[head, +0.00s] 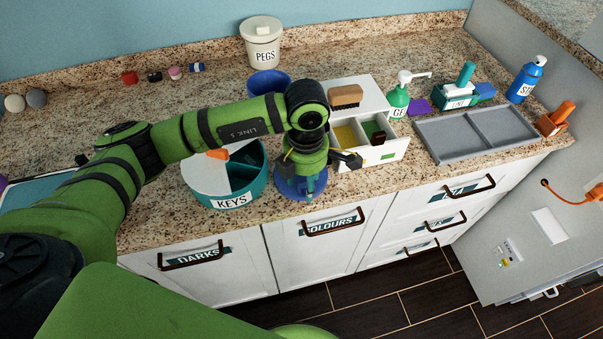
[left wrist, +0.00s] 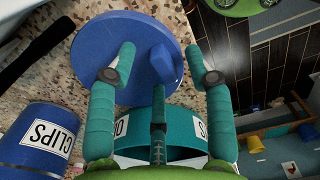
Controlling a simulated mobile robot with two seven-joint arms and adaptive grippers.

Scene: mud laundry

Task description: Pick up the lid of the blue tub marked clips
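The blue lid (head: 288,190), a round disc with a raised blue grip (left wrist: 168,64), lies on the counter close to its front edge. The blue tub (head: 266,83) stands farther back, partly hidden by my left arm; its CLIPS label shows in the left wrist view (left wrist: 30,140). My left gripper (head: 307,178) points down over the lid. In the left wrist view its teal fingers (left wrist: 160,58) are apart, with the lid's grip between the tips, nearer the right one. I see no clear contact. My right gripper is not in view.
A teal KEYS tub (head: 230,200) stands just left of the lid. A white drawer box (head: 398,149) with a brush (head: 345,96) on top stands to the right. The PEGS tub (head: 262,50) is at the back, and a grey tray (head: 440,137) lies farther right.

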